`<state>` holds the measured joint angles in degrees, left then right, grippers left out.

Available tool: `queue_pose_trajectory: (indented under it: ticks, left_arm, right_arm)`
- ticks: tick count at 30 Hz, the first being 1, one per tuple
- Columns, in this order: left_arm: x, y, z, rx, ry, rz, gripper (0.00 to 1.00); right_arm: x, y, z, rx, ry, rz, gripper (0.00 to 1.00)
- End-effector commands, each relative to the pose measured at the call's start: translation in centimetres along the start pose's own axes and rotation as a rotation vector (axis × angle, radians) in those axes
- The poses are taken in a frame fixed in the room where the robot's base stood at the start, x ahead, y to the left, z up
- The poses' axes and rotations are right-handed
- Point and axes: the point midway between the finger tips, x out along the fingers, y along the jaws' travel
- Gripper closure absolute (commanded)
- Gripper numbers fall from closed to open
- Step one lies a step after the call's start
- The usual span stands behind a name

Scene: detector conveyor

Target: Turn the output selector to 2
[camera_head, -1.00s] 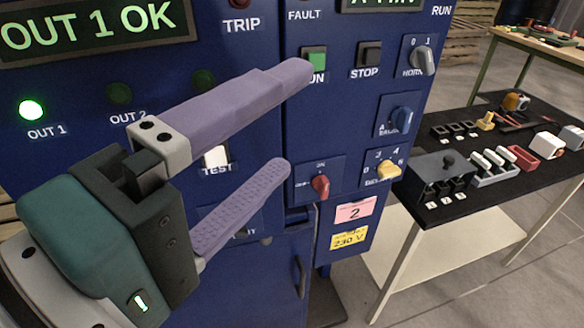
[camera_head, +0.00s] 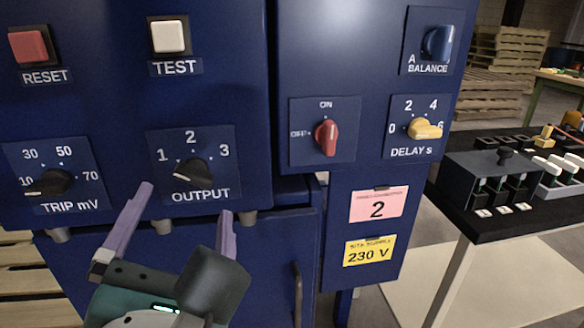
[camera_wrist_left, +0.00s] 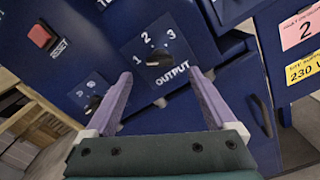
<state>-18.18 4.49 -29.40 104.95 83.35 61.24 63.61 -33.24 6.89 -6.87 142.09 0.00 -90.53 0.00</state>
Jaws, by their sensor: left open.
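The output selector (camera_head: 193,172) is a black knob on a blue plate marked 1, 2, 3 and OUTPUT. Its pale-marked end points left, on the side of the 1. My left gripper (camera_head: 186,199) is open and empty, its two purple fingers reaching up towards the cabinet just below the knob. In the left wrist view the knob (camera_wrist_left: 158,58) shows between and beyond the fingertips (camera_wrist_left: 160,73), with no visible contact. My right gripper is not in view.
The TRIP mV knob (camera_head: 50,182) is left of the selector. The TEST button (camera_head: 169,37) is above it. The red switch (camera_head: 326,137) and yellow DELAY knob (camera_head: 425,128) are to the right. A black-topped table (camera_head: 450,207) stands at the right.

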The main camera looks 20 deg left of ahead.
Motion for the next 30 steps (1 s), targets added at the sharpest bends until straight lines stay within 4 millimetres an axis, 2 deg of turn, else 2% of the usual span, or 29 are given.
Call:
queue_pose_trajectory:
  ticks: [6,10,15,22,23,30]
  left_arm:
    - [4.4,0.1,0.2,0.003,-0.005,0.001,0.10]
    - [6.2,0.0,0.2,0.004,-0.004,0.000,0.10]
    - [7.2,0.0,0.1,0.004,-0.003,-0.001,0.10]
    - [7.3,0.0,0.1,0.004,-0.002,-0.001,0.10]
    - [7.3,0.0,0.1,0.004,-0.002,-0.001,0.11]
    - [7.3,0.0,0.1,0.003,-0.002,-0.001,0.38]
  right_arm:
    - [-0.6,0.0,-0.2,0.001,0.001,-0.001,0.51]
    - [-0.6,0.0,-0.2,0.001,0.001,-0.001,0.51]
    - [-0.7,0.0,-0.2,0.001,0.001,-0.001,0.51]
    - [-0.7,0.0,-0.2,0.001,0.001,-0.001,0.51]
    - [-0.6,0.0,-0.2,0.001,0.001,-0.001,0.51]
    - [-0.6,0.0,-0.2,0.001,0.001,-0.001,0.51]
